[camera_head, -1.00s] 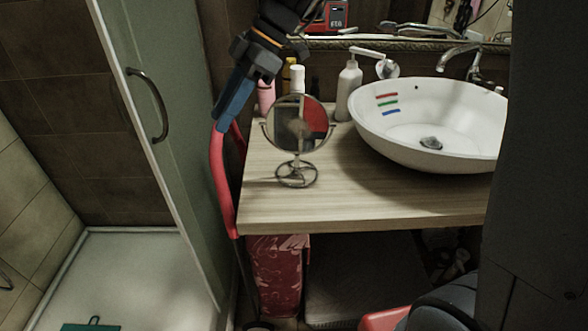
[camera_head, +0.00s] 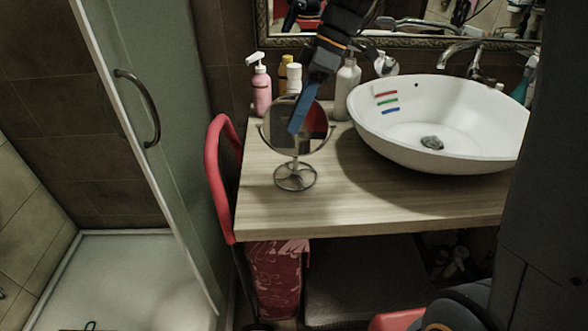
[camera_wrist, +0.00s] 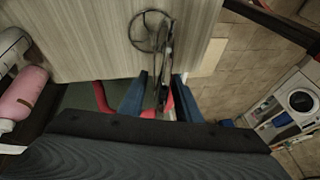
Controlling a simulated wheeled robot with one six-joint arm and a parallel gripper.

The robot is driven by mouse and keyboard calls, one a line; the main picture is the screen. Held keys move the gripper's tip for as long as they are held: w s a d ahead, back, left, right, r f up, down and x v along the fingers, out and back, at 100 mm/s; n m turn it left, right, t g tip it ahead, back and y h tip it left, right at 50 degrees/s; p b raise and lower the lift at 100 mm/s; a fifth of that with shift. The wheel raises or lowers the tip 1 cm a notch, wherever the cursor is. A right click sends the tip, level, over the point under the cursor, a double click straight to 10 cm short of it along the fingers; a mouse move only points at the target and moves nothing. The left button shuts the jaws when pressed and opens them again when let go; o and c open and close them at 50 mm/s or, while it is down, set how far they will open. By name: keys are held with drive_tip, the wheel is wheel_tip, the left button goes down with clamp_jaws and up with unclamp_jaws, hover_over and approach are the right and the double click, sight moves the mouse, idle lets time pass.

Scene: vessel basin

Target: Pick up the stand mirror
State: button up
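The stand mirror (camera_head: 283,123) is a round mirror on a thin metal stem and ring base, upright on the wooden counter (camera_head: 370,205). In the wrist view the mirror (camera_wrist: 167,42) shows nearly edge-on from above. My gripper (camera_head: 298,128) reaches down from above, its blue finger overlapping the mirror face. In the wrist view my gripper (camera_wrist: 160,80) has its two blue fingers apart, with the mirror's near edge at or between their tips. Contact cannot be told. The second finger is hidden in the head view.
A white basin (camera_head: 440,120) fills the counter's right side. A pink pump bottle (camera_head: 262,90), a yellow-and-white pair and a white dispenser (camera_head: 347,90) stand behind the mirror. A red chair-like frame (camera_head: 213,180) stands left of the counter, beside the glass door. The counter front is clear.

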sight(289, 140)
drive_tip(key=p+x, duration=0.1)
drive_tip(key=x, duration=0.3)
drive_tip(key=shift+s+a, duration=0.1)
drive_tip(key=shift+a, duration=0.1)
drive_tip(key=shift+c, duration=0.3)
clamp_jaws()
drive_tip(key=shift+r, duration=0.1)
idle(0.9)
